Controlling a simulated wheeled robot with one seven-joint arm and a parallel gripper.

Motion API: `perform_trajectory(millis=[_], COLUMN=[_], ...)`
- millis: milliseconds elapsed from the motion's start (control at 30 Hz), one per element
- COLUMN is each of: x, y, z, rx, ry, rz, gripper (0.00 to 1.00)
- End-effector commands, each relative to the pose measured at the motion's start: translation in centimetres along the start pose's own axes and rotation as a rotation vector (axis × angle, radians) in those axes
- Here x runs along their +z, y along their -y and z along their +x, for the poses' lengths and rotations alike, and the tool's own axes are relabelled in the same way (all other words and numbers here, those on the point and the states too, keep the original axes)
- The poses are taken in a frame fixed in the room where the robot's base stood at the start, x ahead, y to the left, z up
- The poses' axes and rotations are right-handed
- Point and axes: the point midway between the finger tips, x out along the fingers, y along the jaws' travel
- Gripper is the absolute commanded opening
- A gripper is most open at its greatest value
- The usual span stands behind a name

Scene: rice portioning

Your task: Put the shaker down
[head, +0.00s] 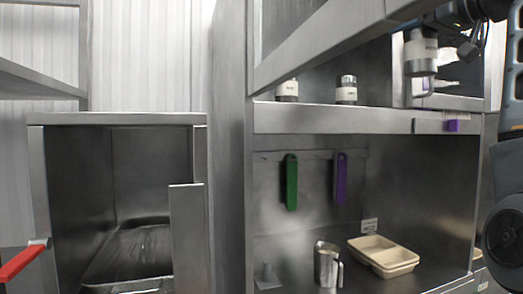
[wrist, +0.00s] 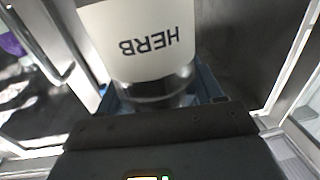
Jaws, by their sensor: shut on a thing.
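The shaker (head: 421,52) is a steel cylinder with a white label, at the upper right of the head view, upright and high near the right end of the upper shelf (head: 330,118). In the wrist view the shaker (wrist: 145,45) fills the top middle, and its label reads HERB, upside down in that picture. My gripper (wrist: 160,98) is shut on the shaker, with bluish fingers on both sides of its steel part. In the head view a gap shows between the shaker's bottom and the shelf's front edge; I cannot tell its exact height over the shelf.
Two similar shakers stand on the upper shelf, one at left (head: 287,91) and one in the middle (head: 346,90). Below hang a green tool (head: 291,182) and a purple tool (head: 340,178). A steel jug (head: 327,265) and beige trays (head: 383,255) stand on the lower counter.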

Motion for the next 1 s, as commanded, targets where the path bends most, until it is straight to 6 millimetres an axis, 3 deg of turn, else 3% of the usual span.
perform_trajectory(millis=[1000], x=[30.9], y=[6.6], z=[-6.5], rx=[0.148], ry=[0.007], rz=[0.003], gripper=[0.18])
